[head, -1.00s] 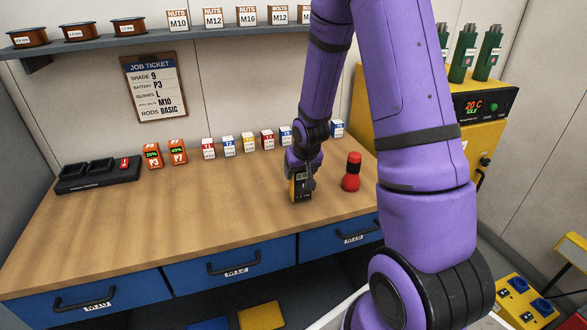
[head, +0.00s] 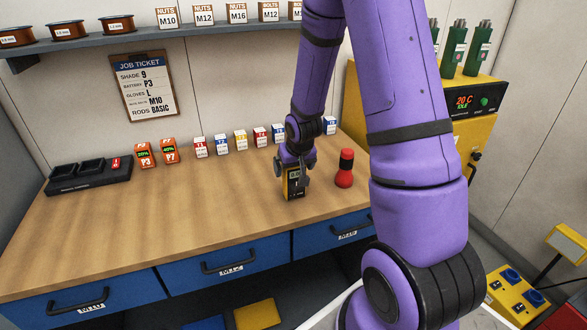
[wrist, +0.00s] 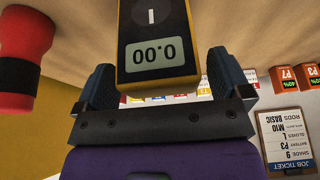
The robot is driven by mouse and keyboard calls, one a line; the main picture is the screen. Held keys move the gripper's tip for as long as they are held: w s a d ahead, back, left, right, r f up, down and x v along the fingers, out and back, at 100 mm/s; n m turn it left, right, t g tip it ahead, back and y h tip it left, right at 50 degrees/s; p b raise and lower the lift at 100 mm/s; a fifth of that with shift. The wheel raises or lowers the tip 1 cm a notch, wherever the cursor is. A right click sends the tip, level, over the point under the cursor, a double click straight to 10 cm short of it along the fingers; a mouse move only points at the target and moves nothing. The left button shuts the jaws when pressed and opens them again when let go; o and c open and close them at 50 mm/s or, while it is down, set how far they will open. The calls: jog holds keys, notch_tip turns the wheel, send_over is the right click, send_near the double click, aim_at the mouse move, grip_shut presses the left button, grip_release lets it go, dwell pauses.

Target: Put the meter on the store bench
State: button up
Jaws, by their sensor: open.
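The meter (head: 293,181) is yellow and black and stands upright on the wooden bench (head: 200,215) near its front right part. In the wrist view the meter (wrist: 157,45) shows a display reading 0.00. My gripper (head: 297,165) is at the meter, with its fingers on either side of it. In the wrist view my gripper (wrist: 160,85) is open, and a gap shows beside the meter on the right; contact on the left is hard to tell. The meter's base rests on or very near the bench top.
A red and black cylinder (head: 345,168) stands just right of the meter. Several small labelled boxes (head: 240,140) line the wall, with battery packs (head: 169,151) and a black charger (head: 90,175) at left. A shelf (head: 80,50) hangs above.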

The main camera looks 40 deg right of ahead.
jog(key=s+a+r, duration=0.3)
jog(key=s+r, duration=0.1)
jog(key=r, duration=0.4)
jog(key=s+a+r+n, duration=0.1)
jog(key=s+a+r, duration=0.25)
jog(key=r, duration=0.45)
jog(key=s+a+r, duration=0.2)
jog(key=s+r, duration=0.3)
jog(key=r, duration=0.2)
jog(key=s+a+r+n, duration=0.1)
jog(key=s+a+r, duration=0.1)
jog(key=s, duration=0.5)
jog(key=s+a+r+n+t+y, duration=0.1)
jog(key=s+a+r, duration=0.2)
jog(key=s+r, duration=0.2)
jog(key=shift+s+a+r, duration=0.15)
jog(key=shift+s, duration=0.9)
